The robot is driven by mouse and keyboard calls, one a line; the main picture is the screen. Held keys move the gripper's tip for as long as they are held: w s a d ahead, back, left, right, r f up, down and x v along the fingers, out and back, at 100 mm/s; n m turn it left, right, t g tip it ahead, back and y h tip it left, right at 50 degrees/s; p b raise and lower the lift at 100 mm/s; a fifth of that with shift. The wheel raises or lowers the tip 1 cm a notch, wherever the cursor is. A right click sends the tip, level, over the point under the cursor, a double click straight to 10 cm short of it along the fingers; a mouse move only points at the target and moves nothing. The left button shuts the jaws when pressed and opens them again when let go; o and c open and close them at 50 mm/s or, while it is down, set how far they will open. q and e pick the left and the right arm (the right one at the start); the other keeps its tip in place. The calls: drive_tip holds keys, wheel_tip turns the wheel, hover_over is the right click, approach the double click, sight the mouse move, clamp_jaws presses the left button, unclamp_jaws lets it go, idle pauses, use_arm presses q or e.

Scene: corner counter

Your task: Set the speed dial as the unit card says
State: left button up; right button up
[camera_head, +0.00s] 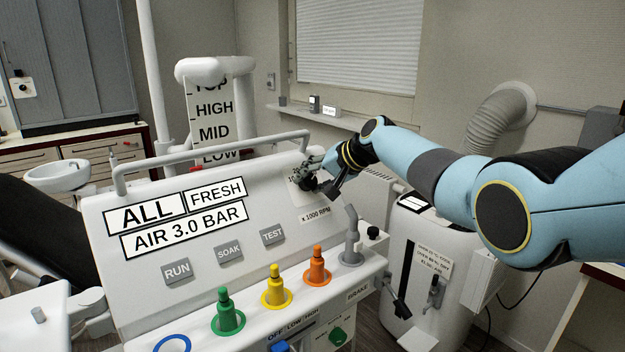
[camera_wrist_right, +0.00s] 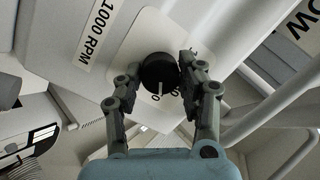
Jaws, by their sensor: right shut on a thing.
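The speed dial (camera_wrist_right: 158,70) is a black round knob with a white pointer line on a pale scale plate, beside a "1000 RPM" label. In the wrist view its line points toward the bottom of the picture. A "0" shows near it, and the other scale numbers are mostly hidden. My right gripper (camera_head: 309,182) has its fingers on both sides of the dial at the panel's upper right; in the wrist view the gripper (camera_wrist_right: 158,88) is shut on it. A text card (camera_head: 432,262) is on the white cylinder unit, its print too small to read. My left gripper is not in view.
The sloped panel (camera_head: 120,283) carries signs "ALL", "FRESH" and "AIR 3.0 BAR" (camera_head: 185,232), and RUN, SOAK and TEST buttons (camera_head: 228,250). Green, yellow and orange fittings (camera_head: 275,287) stand along its front. A rail (camera_head: 215,152) runs along its top; a HIGH/MID/LOW sign (camera_head: 214,110) stands behind.

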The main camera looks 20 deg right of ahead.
drive_tip(key=shift+m, duration=0.4)
drive_tip(key=o, duration=1.1)
drive_tip(key=shift+o, duration=0.2)
drive_tip(key=v, duration=1.2)
drive_tip(key=shift+s+f, duration=0.1)
drive_tip(key=shift+f, duration=0.1)
